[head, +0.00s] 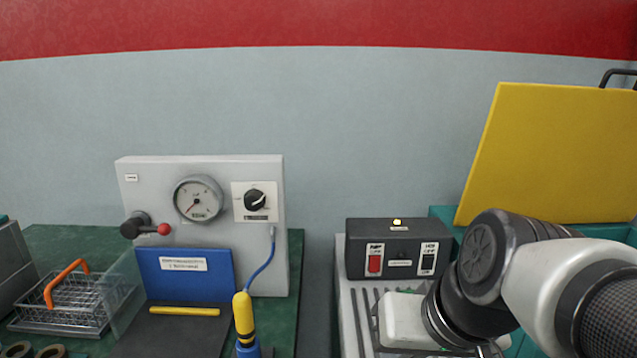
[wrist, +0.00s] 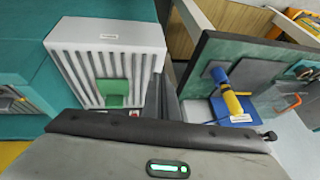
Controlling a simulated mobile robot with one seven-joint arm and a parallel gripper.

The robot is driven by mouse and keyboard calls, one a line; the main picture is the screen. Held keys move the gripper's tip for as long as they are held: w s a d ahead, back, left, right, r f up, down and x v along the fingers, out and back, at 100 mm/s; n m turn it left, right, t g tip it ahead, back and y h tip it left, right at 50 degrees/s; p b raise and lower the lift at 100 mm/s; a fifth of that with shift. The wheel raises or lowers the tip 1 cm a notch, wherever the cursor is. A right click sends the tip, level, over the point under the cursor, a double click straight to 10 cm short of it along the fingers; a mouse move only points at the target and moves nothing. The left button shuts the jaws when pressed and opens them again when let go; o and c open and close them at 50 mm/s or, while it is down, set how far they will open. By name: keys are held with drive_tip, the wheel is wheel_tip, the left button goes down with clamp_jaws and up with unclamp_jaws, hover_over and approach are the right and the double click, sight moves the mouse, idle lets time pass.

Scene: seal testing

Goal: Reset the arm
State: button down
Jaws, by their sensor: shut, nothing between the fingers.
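My arm enters the head view from the right edge and bends down over the grey ribbed unit at the lower right. In the wrist view, my gripper (wrist: 162,98) shows as two dark fingers close together, with nothing between them. They point between the pale ribbed box (wrist: 150,42) on the left and the dark green board on the right. The fingers cannot be made out clearly in the head view.
A black switch box (head: 397,249) stands behind my arm, with a yellow panel (head: 555,150) to its right. At left are a grey gauge panel (head: 140,190), a blue plate (head: 200,285), a yellow-and-blue handheld tool (head: 244,318) on a cable, and a wire basket (head: 70,300).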

drive_tip(key=s+d+r+h+p, duration=0.1)
drive_tip(key=s+d+r+h, duration=0.1)
drive_tip(key=d, duration=0.2)
wheel_tip(320, 180, up, 27)
drive_tip(key=p, duration=2.7)
drive_tip(key=shift+a+f, duration=0.1)
